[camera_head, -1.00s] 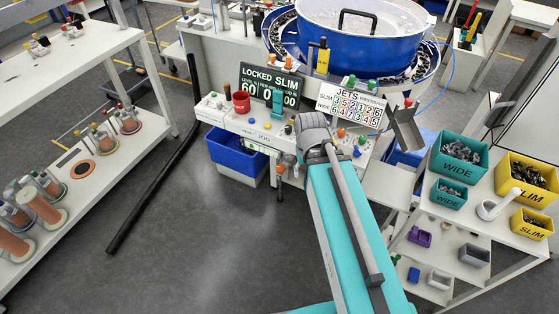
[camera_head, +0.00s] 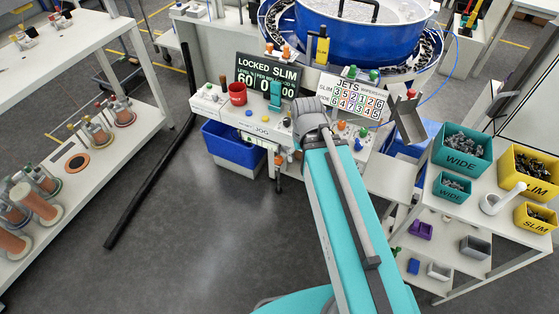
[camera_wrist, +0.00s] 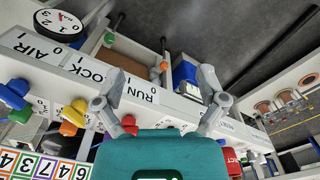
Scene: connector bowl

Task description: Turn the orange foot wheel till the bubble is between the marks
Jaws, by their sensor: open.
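A small orange part (camera_head: 278,160), which looks like the orange foot wheel, sits on a post below the front of the white console (camera_head: 208,101). It shows in the wrist view as a small orange spot (camera_wrist: 164,65) beyond my fingertips. I cannot make out a bubble or its marks in either view. My gripper (camera_wrist: 161,76) is open, with its two grey fingers spread wide and nothing between them. It is above the console's front, apart from the orange part. In the head view my arm hides the fingers.
Knobs and levers crowd the console, with a red mug (camera_head: 237,94) on it. A blue bin (camera_head: 232,146) stands below. A blue bowl feeder (camera_head: 358,38) is behind. Labelled bins (camera_head: 462,147) fill the right shelf.

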